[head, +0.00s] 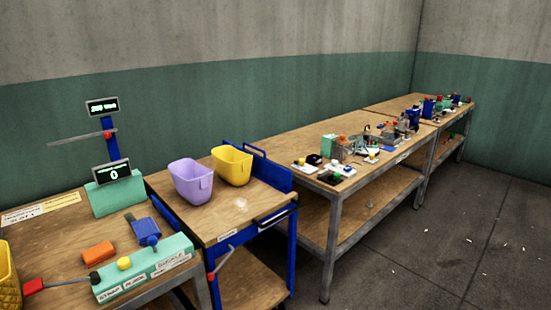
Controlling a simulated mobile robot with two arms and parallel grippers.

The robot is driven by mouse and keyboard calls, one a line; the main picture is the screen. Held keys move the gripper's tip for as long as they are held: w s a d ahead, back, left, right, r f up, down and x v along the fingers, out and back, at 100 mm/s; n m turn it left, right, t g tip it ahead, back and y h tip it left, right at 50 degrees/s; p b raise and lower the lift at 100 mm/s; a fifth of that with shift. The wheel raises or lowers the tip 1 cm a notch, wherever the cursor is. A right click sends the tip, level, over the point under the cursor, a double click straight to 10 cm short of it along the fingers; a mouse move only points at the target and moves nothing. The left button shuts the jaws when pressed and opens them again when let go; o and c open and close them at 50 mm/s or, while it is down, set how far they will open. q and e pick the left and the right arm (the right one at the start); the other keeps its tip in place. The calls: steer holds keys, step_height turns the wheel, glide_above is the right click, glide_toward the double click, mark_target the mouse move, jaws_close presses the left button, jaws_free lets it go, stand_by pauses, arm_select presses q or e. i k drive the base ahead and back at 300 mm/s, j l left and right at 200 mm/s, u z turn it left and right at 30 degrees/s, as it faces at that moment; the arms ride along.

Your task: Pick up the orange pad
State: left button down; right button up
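The orange pad (98,252) is a small rounded orange block. It lies flat on the wooden top of the near left workbench (60,240), behind the teal press base (145,268) and to the left of the blue press part (147,230). It looks clear on top, with nothing covering it. Neither of my grippers is in view.
A teal display stand (113,196) is behind the pad. A red-handled lever (40,286) and a yellow bin (8,279) are front left. A blue cart (228,226) holds purple (192,182) and yellow (232,167) bins. Cluttered benches (310,140) extend right; floor (420,240) there is open.

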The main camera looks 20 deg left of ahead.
mark_target(93, 256)
steer(key=u, duration=2)
